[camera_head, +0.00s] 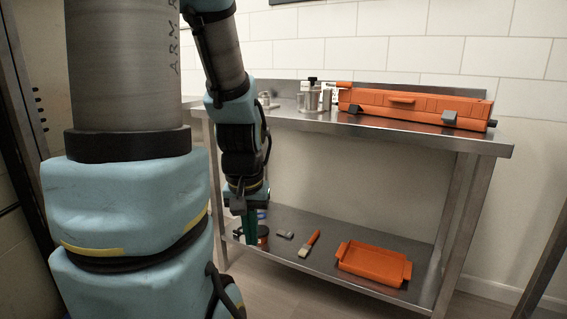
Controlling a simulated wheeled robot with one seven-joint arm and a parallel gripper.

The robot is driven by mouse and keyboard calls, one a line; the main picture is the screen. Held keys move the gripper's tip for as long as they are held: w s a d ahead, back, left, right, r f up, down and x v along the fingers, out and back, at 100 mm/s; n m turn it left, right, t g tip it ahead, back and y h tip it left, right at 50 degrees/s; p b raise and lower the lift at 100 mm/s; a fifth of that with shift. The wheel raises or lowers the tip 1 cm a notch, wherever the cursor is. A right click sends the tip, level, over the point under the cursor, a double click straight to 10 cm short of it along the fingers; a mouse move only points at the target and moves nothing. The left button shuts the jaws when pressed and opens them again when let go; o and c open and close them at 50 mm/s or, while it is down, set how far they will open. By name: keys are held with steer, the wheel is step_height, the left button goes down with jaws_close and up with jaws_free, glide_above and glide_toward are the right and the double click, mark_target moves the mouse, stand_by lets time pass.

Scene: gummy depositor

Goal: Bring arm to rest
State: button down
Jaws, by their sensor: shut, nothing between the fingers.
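My arm, grey and light blue with black joints, fills the left of the head view and hangs down in front of the metal table (440,138). My gripper (250,238) points downward with green fingers, in front of the table's lower shelf at its left end. The fingers are together and nothing shows between them. The gripper hides part of the lower shelf's left end.
A long orange machine (415,107) stands on the table top, with metal fittings (312,98) to its left. The lower shelf (330,262) holds an orange tray (374,263), an orange-handled brush (309,244) and a small grey piece (285,234). Floor shows in front.

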step_height(320, 180, up, 20)
steer(key=p, duration=1.7)
